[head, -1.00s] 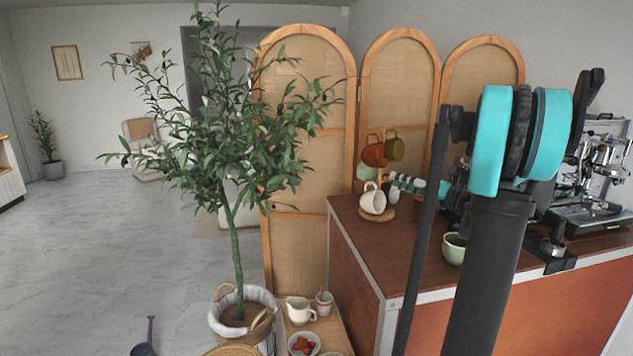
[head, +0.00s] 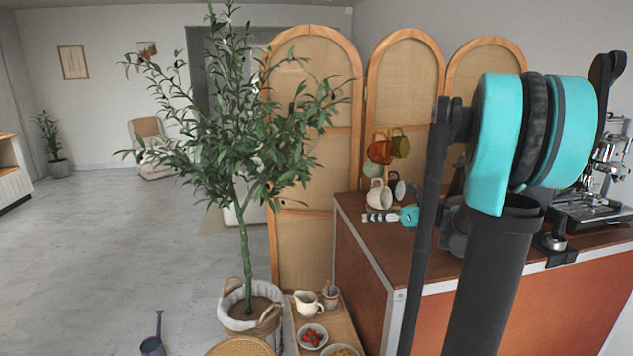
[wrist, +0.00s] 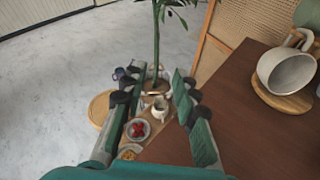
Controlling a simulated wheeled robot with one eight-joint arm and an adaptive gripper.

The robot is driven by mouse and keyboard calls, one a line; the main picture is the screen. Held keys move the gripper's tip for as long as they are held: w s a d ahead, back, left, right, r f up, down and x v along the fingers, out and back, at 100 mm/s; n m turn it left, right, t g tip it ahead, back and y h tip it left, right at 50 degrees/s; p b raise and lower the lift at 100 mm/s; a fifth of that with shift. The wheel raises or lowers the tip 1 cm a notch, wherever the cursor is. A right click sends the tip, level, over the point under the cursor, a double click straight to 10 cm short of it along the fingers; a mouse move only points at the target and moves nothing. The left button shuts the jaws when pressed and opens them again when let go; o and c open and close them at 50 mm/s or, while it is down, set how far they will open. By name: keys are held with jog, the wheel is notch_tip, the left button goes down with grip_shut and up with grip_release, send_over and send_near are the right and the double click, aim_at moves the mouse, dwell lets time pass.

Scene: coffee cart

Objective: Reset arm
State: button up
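My gripper (head: 370,217) shows in the head view at the left end of the counter, in front of the mug stand. In the wrist view its two fingers (wrist: 156,88) are spread apart with nothing between them. Past the fingers lies the low wooden stand with a bowl of strawberries (wrist: 137,129) and a small jug (wrist: 160,106). My arm hides part of the counter in the head view.
A white mug (head: 379,194), an orange mug (head: 380,150) and an olive mug (head: 400,146) are at the mug stand. The wooden counter (wrist: 229,116) lies right of the fingers. A potted tree (head: 244,250) and a coffee machine (head: 590,205) flank the area.

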jog(key=s+a+f+n+g+h, duration=0.3)
jog(key=s+a+f+n, duration=0.1)
jog(key=s+f+n, duration=0.45)
jog(key=s+d+f+n+h, duration=0.2)
jog(key=s+f+n+h, duration=0.2)
jog(key=s+n, duration=0.4)
jog(key=s+d+f+n+g+h, duration=0.1)
jog(key=s+d+f+n+h, duration=0.2)
jog(key=s+f+n, duration=0.4)
jog(key=s+n+h, duration=0.1)
jog(key=s+n, duration=0.1)
jog(key=n, duration=0.2)
jog(key=shift+d+f+g, duration=0.25)
jog(key=shift+d+g, duration=0.05)
